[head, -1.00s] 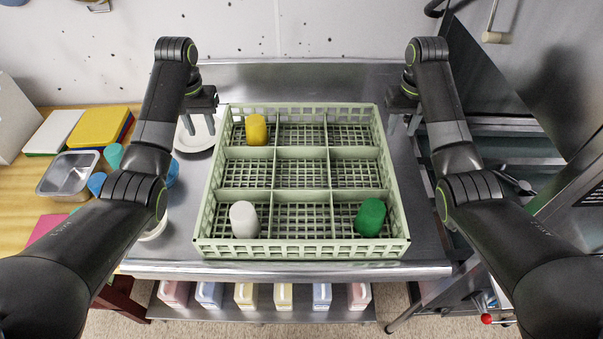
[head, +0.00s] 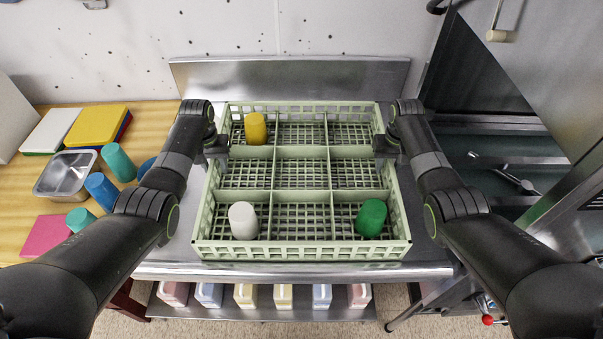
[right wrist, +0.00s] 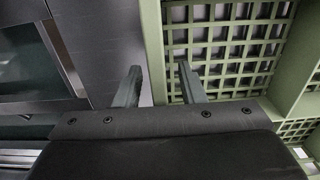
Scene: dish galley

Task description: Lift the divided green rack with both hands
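The divided green rack (head: 300,250) stands on the steel counter, its compartments in a three-by-three grid. A yellow cup (head: 255,129) is in the back left compartment, a white cup (head: 243,220) in the front left and a green cup (head: 371,217) in the front right. My left gripper (head: 216,152) is at the rack's left wall; its fingers are hidden. My right gripper (head: 387,152) is at the right wall. In the right wrist view its fingers (right wrist: 159,76) are apart, one on each side of the rack wall (right wrist: 152,40), with a gap showing.
A wooden table (head: 150,120) at the left holds a metal pan (head: 68,174), several teal and blue cups, and yellow and white boards. A steel backsplash (head: 290,80) rises behind the rack. A steel machine with an open bay (head: 500,160) stands at the right. Several jugs sit on the shelf below.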

